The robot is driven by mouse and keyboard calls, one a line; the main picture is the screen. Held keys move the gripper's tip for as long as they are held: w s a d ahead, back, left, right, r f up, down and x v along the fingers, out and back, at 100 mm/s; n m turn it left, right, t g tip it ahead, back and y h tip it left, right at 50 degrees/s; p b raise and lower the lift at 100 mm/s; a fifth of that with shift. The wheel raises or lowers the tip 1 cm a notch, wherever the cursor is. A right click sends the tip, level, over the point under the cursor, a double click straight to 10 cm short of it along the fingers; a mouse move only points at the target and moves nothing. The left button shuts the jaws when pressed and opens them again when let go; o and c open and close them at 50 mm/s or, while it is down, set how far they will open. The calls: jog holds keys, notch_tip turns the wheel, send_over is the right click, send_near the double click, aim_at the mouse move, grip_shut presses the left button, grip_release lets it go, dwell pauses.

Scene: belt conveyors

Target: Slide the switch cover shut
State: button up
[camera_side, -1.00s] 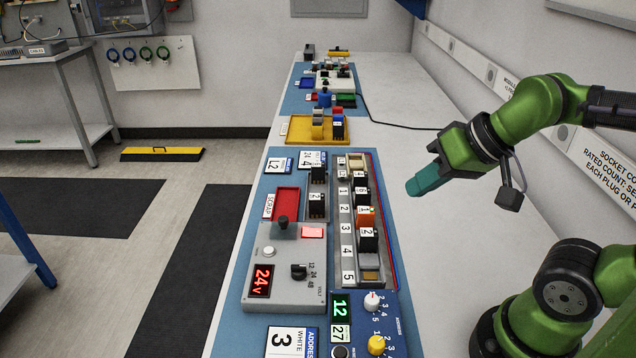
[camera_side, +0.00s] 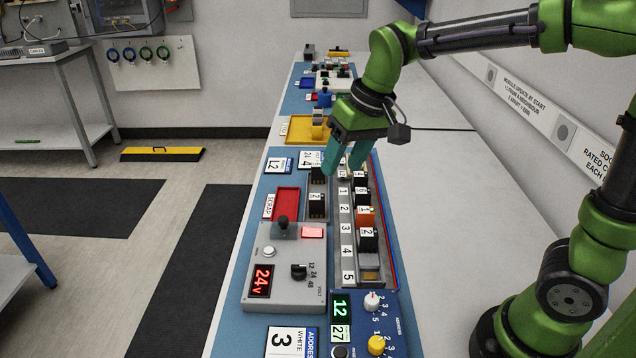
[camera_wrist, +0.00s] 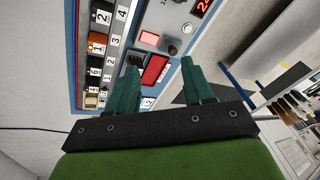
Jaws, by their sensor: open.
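The switch cover looks like a small dark translucent plate with a black knob (camera_side: 283,222). It sits at the top of the grey voltage box (camera_side: 285,285), left of a lit red rectangle (camera_side: 312,232). In the wrist view the knob (camera_wrist: 172,50) shows beside the lit rectangle (camera_wrist: 149,38). My gripper (camera_side: 345,160) is open and empty, its teal fingers pointing down above the far end of the module rail. It is beyond and right of the knob, apart from it. In the wrist view its fingertips (camera_wrist: 159,63) spread apart below the knob.
A red scrap tray (camera_side: 286,203) lies just beyond the knob. Black modules (camera_side: 317,205) and a numbered rail (camera_side: 347,250) with several modules stand to the right. A control box with dials (camera_side: 372,300) is at the near right. The white bench right of the rail is clear.

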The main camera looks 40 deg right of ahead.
aim_at(283, 218)
jog(key=shift+w+a+f+n+g+h, duration=0.9)
jog(key=shift+w+a+g, duration=0.95)
jog(key=shift+w, duration=4.85)
jog(key=shift+t, duration=0.25)
jog(key=f, duration=1.6)
jog(key=shift+a, duration=0.25)
grip_shut()
